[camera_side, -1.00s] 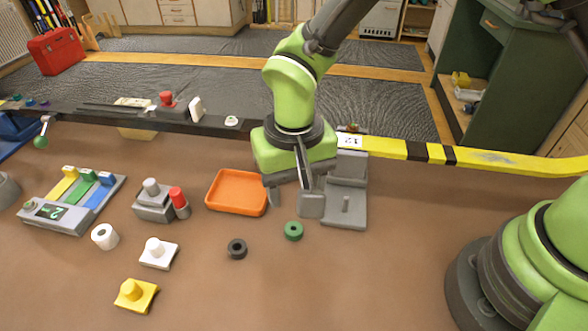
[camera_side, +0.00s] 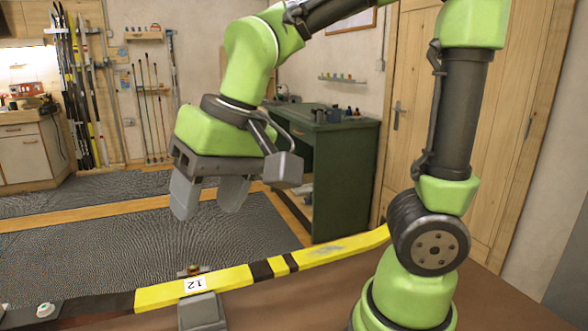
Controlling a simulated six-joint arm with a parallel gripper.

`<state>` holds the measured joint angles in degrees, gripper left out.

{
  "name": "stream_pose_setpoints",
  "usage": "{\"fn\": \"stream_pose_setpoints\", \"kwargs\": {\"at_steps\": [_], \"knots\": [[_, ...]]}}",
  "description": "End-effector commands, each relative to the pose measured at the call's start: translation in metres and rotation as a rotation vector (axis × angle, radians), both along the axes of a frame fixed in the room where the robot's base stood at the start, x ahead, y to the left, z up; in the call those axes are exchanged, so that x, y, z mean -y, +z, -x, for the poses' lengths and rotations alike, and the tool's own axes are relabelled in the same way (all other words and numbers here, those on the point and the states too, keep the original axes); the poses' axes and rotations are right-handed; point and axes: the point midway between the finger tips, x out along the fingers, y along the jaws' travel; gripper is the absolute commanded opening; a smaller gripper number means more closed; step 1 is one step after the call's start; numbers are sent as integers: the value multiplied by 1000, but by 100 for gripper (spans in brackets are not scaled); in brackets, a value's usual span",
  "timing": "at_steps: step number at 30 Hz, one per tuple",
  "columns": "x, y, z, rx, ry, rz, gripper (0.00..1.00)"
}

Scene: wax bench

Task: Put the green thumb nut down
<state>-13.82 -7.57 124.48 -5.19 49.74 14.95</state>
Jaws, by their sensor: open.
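My gripper (camera_side: 210,197) hangs in the air at the left of centre, its two grey fingers apart and pointing down. I see nothing held between the fingers. It appears above the level of the yellow and black striped bar.
The yellow and black bar (camera_side: 325,249) marked 12 runs along the bench's back edge. A grey block (camera_side: 203,312) stands in front of it. A small white piece (camera_side: 44,310) is at lower left. A green cabinet (camera_side: 345,180) stands behind.

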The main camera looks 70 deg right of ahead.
Motion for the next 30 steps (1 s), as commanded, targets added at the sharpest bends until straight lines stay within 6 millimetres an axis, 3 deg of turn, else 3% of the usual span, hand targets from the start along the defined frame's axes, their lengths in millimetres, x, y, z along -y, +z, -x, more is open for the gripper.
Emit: {"fn": "stream_pose_setpoints", "kwargs": {"at_steps": [3,6,12,30], "knots": [[23,21,33,114,-25,-20,54],[35,27,56,191,-36,-23,54],[44,27,83,282,-47,-15,54],[45,27,87,295,-46,-13,54]]}}
